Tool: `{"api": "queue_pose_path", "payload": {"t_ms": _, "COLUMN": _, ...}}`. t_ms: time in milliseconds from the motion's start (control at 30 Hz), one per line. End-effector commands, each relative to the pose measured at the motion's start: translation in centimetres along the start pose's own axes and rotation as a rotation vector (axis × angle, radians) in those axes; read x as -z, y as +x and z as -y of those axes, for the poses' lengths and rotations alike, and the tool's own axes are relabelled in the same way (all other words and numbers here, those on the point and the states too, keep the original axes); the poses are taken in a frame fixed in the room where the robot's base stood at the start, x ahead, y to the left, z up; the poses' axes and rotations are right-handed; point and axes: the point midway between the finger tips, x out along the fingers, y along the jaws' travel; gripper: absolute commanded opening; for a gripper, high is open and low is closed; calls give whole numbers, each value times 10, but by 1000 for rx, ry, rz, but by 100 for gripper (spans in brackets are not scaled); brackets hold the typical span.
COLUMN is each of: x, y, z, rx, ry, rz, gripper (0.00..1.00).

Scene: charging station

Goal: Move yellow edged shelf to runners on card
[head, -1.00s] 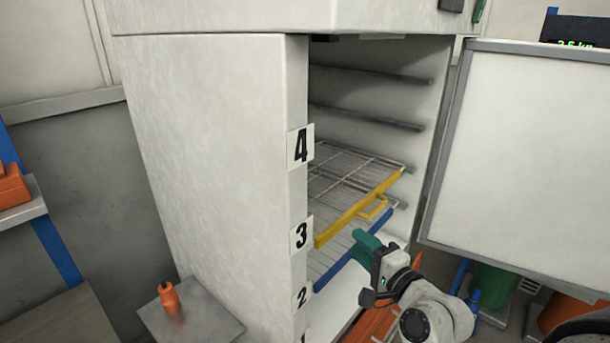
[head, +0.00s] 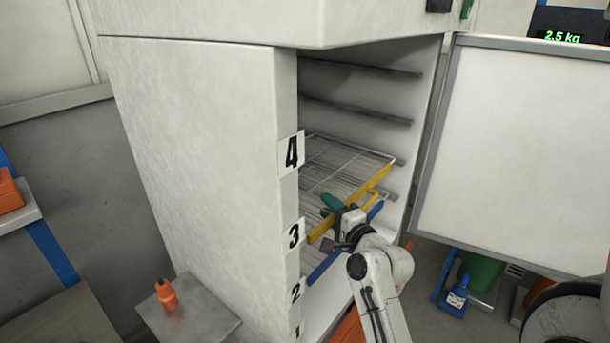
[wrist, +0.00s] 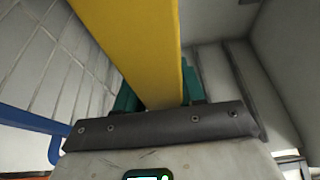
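The yellow edged shelf (head: 376,178) is a wire rack with a yellow front bar and handle. It lies in the open white cabinet, its front beside the stretch between labels 3 (head: 293,235) and 4 (head: 291,151). My gripper (head: 332,204) has teal fingers and is at the yellow front bar. In the wrist view the yellow bar (wrist: 140,45) runs between the two fingers (wrist: 160,95), close to both. I cannot tell whether they press on it. Empty dark runners (head: 358,110) show on the inner wall above the shelf. No card with a runner number is readable.
A blue edged shelf (head: 323,268) lies just below the yellow one. The cabinet's open door (head: 530,150) stands to the right. Labels 2 (head: 296,291) and 1 are lower on the frame.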

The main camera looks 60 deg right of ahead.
Motion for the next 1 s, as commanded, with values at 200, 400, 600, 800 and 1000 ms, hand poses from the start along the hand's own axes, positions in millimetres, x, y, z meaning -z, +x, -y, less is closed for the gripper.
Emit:
{"api": "queue_pose_path", "payload": {"t_ms": 200, "x": 0, "y": 1, "z": 0, "rx": 0, "ry": 0, "rz": -1, "gripper": 38}}
{"api": "queue_pose_path", "payload": {"t_ms": 400, "x": 0, "y": 1, "z": 0, "rx": 0, "ry": 0, "rz": 0, "gripper": 21}}
{"api": "queue_pose_path", "payload": {"t_ms": 600, "x": 0, "y": 1, "z": 0, "rx": 0, "ry": 0, "rz": 0, "gripper": 2}}
{"api": "queue_pose_path", "payload": {"t_ms": 800, "x": 0, "y": 1, "z": 0, "rx": 0, "ry": 0, "rz": 0, "gripper": 0}}
{"api": "queue_pose_path", "payload": {"t_ms": 1000, "x": 0, "y": 1, "z": -1, "rx": -1, "ry": 0, "rz": 0, "gripper": 0}}
